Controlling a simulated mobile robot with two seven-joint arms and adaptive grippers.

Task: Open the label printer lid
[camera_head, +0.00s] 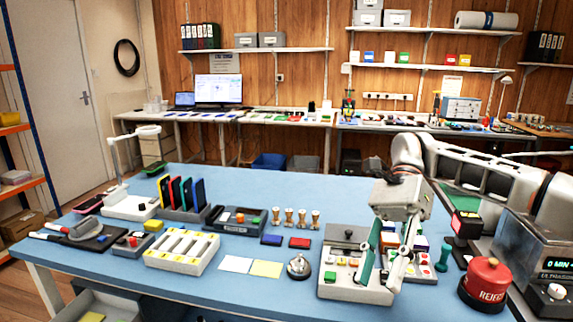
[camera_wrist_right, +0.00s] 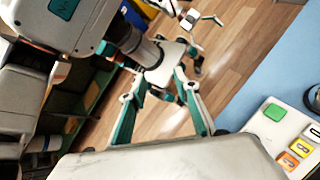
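My right gripper (camera_head: 378,286) reaches down over a pale tray-like unit with coloured keys (camera_head: 326,290) at the right of the blue table. Its two fingers stand apart and nothing shows between them. The fingers also show spread in the right wrist view (camera_wrist_right: 165,128), where a pale surface fills the bottom edge; I cannot tell what it is.
A red REJECT button (camera_head: 487,283) and a grey machine with a lit display (camera_head: 535,262) crowd the right side. A bell (camera_head: 299,266) stands left of the pale unit. Stamps (camera_head: 289,217), a battery tray (camera_head: 180,250) and upright phones (camera_head: 186,195) fill the left and middle.

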